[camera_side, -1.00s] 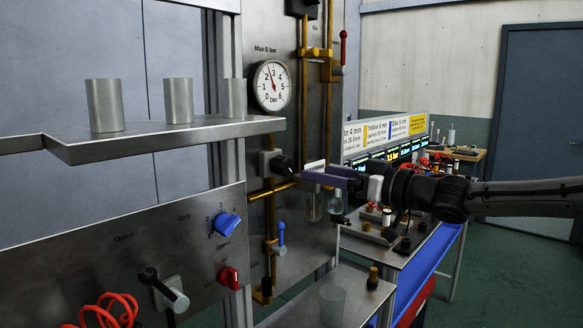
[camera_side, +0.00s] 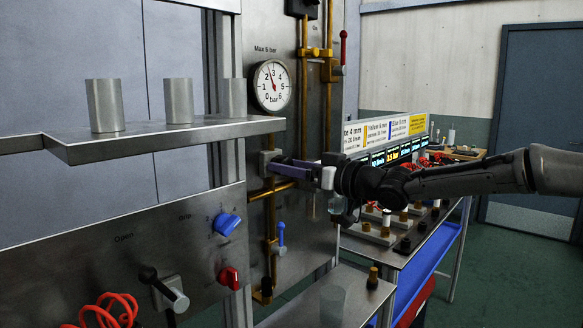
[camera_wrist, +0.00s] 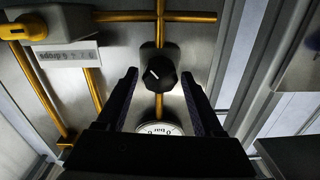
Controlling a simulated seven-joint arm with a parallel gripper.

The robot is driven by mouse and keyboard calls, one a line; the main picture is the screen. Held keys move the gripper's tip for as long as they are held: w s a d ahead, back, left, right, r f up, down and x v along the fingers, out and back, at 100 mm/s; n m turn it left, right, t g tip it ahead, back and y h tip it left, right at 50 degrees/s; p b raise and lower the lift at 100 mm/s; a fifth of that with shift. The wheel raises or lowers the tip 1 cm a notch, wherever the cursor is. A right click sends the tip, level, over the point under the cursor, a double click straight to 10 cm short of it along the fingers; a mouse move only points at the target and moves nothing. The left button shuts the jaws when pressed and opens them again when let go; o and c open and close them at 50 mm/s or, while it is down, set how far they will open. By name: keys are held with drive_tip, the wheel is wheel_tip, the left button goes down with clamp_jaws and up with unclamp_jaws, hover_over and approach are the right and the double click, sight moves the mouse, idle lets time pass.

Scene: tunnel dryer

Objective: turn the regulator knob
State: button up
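The regulator knob (camera_wrist: 161,73) is black with a white mark and sits on a brass pipe in the wrist view. My gripper (camera_wrist: 159,75) is open, with one finger on each side of the knob and a gap visible on both sides. In the side view my gripper (camera_side: 280,165) reaches the knob's place from the right, and its purple fingers hide the knob. The grey regulator body (camera_side: 267,161) shows just left of the fingertips. The round pressure gauge (camera_side: 272,85) above has its needle between 2 and 3.
Brass pipes (camera_side: 327,120) run up the metal panel around the knob. A blue-handled valve (camera_side: 281,236) hangs below. A steel shelf (camera_side: 170,138) with metal cups juts out at left. A blue knob (camera_side: 226,223) and a red knob (camera_side: 230,277) sit on the lower left panel.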

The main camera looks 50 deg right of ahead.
clamp_jaws()
drive_tip(key=n, duration=0.5)
drive_tip(key=shift+n, duration=0.3)
drive_tip(key=shift+o, duration=1.5)
unclamp_jaws()
drive_tip(key=shift+s, duration=0.1)
drive_tip(key=s, duration=1.3)
drive_tip(key=shift+s, duration=0.35)
drive_tip(key=shift+d+r, duration=0.1)
